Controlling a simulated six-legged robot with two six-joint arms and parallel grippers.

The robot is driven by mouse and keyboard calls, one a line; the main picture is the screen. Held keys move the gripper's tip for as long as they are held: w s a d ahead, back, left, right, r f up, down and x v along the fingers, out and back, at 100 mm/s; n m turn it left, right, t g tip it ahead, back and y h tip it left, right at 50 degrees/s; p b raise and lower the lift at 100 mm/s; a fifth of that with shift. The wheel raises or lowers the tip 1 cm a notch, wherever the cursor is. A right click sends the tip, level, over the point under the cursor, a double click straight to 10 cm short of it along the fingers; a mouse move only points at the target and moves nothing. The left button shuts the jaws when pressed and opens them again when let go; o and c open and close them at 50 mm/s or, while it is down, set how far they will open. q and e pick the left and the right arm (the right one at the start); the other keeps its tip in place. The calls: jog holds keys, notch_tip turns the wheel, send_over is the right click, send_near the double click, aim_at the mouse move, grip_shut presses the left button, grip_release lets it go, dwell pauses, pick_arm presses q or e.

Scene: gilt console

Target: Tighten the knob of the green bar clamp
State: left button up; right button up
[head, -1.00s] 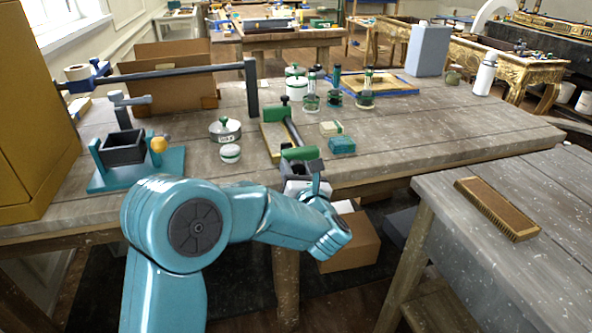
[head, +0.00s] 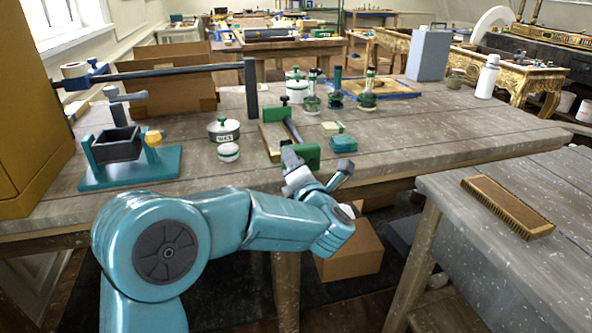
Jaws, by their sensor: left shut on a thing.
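The green bar clamp (head: 306,152) lies on the wooden workbench, with its dark bar running away from me and a green jaw at its near end. A tan wooden piece (head: 268,143) lies along the bar's left side. My left gripper (head: 296,168) is at the clamp's near end, at the bench's front edge, and is shut on the clamp's knob. The knob is mostly hidden by the grey fingers and wrist. My right gripper is not in view.
Left of the clamp are a round lidded tin (head: 223,130), a small white jar (head: 228,152) and a teal stand (head: 128,170). Green-topped bottles (head: 335,95) stand behind. A brush (head: 507,206) lies on the right table.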

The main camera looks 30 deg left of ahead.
pick_arm(q)
jog(key=m, duration=0.3)
jog(key=shift+f+m, duration=0.2)
jog(key=shift+m, duration=0.2)
jog(key=m+p, duration=0.1)
jog(key=m, duration=0.3)
jog(key=shift+r+m+p, duration=0.1)
jog(key=shift+m+p, duration=0.2)
jog(key=m+p, duration=0.2)
jog(key=m, duration=0.2)
jog(key=shift+r+m, duration=0.1)
jog(key=shift+m, duration=0.2)
jog(key=m+p, duration=0.3)
jog(key=m, duration=0.2)
jog(key=m+p, duration=0.3)
jog(key=m, duration=0.2)
jog(key=shift+r, duration=0.15)
jog(key=m+p, duration=0.3)
jog(key=m, duration=0.2)
jog(key=shift+w+d+p, duration=0.1)
jog(key=shift+p, duration=0.2)
jog(key=m+p, duration=0.2)
jog(key=m, duration=0.3)
jog(key=shift+p, duration=0.35)
jog(key=m+p, duration=0.2)
jog(key=m, duration=0.2)
jog(key=shift+w+d+m, duration=0.1)
jog(key=shift+d+m, duration=0.05)
jog(key=shift+m, duration=0.15)
jog(key=shift+f, duration=0.2)
